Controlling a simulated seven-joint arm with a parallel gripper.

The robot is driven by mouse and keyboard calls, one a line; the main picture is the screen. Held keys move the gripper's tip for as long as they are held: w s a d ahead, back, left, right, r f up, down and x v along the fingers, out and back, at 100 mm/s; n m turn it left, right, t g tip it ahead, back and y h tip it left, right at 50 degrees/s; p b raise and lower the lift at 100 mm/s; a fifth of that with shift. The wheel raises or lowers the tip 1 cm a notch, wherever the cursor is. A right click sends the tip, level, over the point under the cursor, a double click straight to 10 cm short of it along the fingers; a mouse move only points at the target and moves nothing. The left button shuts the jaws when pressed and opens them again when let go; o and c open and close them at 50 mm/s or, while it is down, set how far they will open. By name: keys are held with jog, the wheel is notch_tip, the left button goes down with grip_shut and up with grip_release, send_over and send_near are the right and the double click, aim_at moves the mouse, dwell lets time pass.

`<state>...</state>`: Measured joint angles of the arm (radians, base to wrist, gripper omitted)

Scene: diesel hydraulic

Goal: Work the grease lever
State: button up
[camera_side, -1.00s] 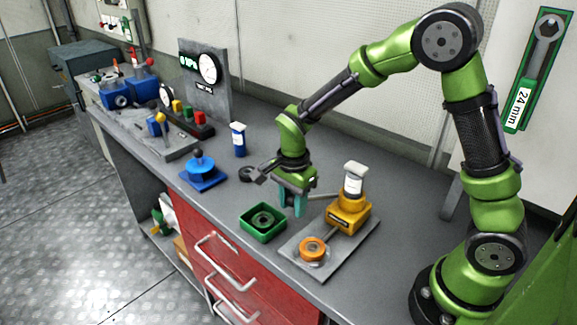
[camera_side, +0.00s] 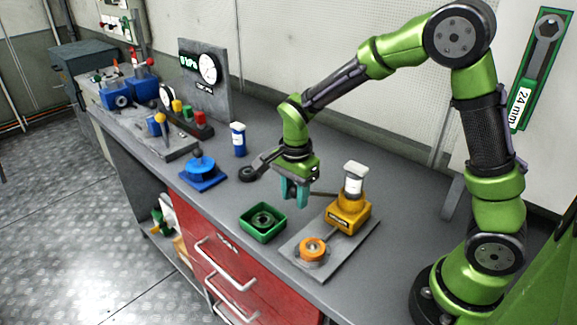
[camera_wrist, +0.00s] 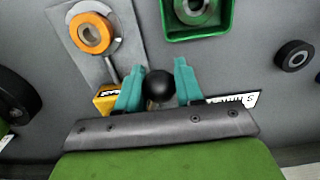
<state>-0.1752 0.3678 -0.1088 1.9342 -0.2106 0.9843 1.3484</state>
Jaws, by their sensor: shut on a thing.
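The yellow grease pump (camera_side: 347,216) with a white-capped canister (camera_side: 354,182) stands on a grey plate (camera_side: 352,247). Its thin lever (camera_side: 323,194) reaches left from the pump toward my gripper (camera_side: 295,200). In the wrist view the lever's round black knob (camera_wrist: 158,86) sits between the teal fingertips of my gripper (camera_wrist: 157,82), which is shut on it. Only part of the yellow pump shows there (camera_wrist: 107,98). In the side view the knob is hidden by the fingers.
An orange ring fitting (camera_side: 312,249) sits on the plate's front part. A green tray (camera_side: 263,222) holding a dark ring stands left of it. A blue knobbed fixture (camera_side: 203,173) and a blue canister (camera_side: 239,140) stand farther left. A gauge panel (camera_side: 204,80) stands behind.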

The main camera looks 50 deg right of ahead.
jog(key=shift+w+r, duration=0.1)
jog(key=shift+r, duration=0.2)
jog(key=shift+d+r, duration=0.6)
jog(key=shift+r, duration=0.3)
jog(key=shift+f, duration=0.1)
